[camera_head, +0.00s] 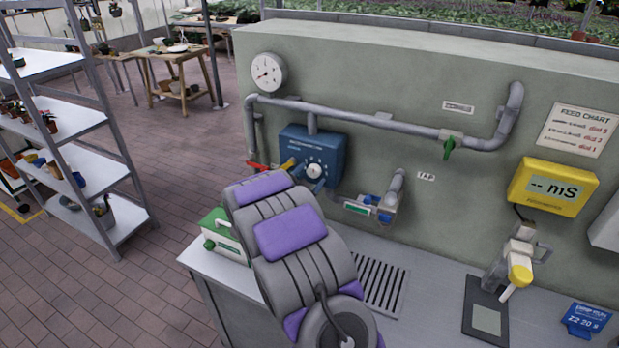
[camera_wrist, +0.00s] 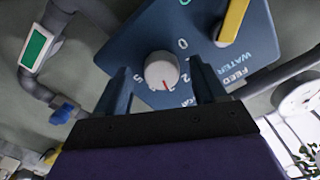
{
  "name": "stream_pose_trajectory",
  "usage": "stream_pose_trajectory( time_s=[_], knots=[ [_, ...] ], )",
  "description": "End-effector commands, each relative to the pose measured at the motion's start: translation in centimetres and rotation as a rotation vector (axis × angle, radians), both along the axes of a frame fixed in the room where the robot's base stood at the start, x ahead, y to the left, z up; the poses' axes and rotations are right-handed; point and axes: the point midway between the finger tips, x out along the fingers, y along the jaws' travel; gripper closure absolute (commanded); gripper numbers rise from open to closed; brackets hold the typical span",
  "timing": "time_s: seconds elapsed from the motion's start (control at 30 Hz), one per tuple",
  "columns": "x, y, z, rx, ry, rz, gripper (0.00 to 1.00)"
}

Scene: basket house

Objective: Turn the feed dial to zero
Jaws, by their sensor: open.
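The blue feed box (camera_head: 325,143) is mounted on the grey-green wall. Its round white feed dial (camera_head: 314,170) also shows close up in the wrist view (camera_wrist: 162,70), where the box's lettering appears upside down. A short red mark on the dial points down and slightly right in that view, away from the printed 0 at its upper right. My gripper (camera_wrist: 160,72) is open, with one dark finger on each side of the dial. Gaps show between the fingers and the dial. In the head view my arm covers the lower part of the box.
A yellow lever (camera_wrist: 234,20) sits close to my right finger in the wrist view. A pipe with a green valve handle (camera_head: 449,147) runs along the wall. A green-and-white device (camera_head: 222,238) stands on the bench left of my arm. A yellow meter (camera_head: 552,188) hangs at right.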

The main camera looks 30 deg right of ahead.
Motion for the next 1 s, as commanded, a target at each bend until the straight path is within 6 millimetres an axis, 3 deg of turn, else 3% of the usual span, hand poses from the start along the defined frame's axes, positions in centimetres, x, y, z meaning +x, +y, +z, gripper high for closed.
stream_pose_trajectory(
  time_s=[0.4, 1.0],
  knots=[
    [0.41, -0.49, 0.14, -0.003, -0.001, 0.001, 0.3],
    [0.42, -0.6, 0.17, -0.003, -0.003, 0.0, 0.85]
  ],
)
